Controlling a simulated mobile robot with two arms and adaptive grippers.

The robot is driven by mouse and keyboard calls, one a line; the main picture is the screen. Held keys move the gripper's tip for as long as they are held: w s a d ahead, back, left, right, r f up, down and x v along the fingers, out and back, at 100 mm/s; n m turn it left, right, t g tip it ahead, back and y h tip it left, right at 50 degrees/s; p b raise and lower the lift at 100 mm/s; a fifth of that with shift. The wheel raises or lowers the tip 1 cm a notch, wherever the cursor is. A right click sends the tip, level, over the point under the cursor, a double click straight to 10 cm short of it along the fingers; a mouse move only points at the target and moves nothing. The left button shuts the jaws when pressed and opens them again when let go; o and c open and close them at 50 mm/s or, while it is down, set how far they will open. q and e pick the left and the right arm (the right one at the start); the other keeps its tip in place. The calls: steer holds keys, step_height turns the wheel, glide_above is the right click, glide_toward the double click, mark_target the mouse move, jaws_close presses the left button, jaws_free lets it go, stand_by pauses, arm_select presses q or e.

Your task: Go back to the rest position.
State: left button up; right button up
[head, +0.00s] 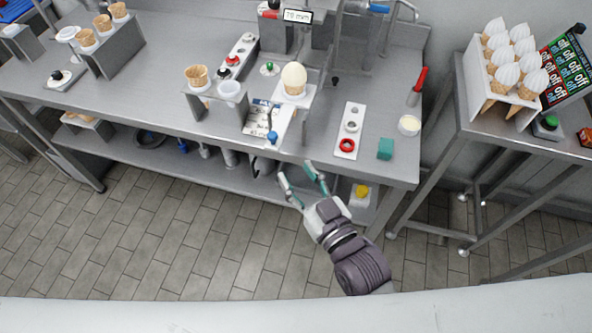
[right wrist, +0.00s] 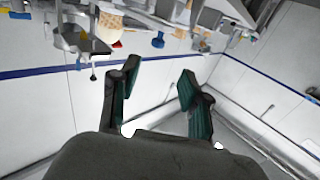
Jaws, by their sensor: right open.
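My right gripper (head: 302,180) is in front of the steel counter's front edge in the head view, over the lower shelf and floor. Its two green-padded fingers are apart with nothing between them. In the right wrist view the open fingers (right wrist: 158,88) also show empty, with a pale wall and floor beyond. My left gripper is in neither view.
A side table holds a rack of white-topped cones (head: 509,62). The tiled floor (head: 200,240) is clear.

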stand_by(0.3)
steer(key=s+d+f+g+h, duration=0.2)
steer(key=d+f, duration=0.1)
steer(key=f, duration=0.9)
steer(key=s+d+f+m+g+h, duration=0.1)
steer(key=s+d+f+g, duration=0.2)
steer(key=f, duration=0.9)
steer(key=s+d+f+g+h, duration=0.2)
steer(key=d+f, duration=0.1)
steer(key=f, duration=0.9)
steer(key=s+d+f+m+g+h, duration=0.1)
steer(key=s+d+f+g, duration=0.3)
steer(key=s+f, duration=0.5)
steer(key=s+d+f+m+g+h, duration=0.1)
steer(key=s+d+f+g, duration=0.3)
steer(key=s, duration=1.3)
steer(key=d+f+h, duration=0.1)
steer(key=d+f, duration=0.3)
steer(key=f, duration=0.1)
steer(key=shift+d+f, duration=0.2)
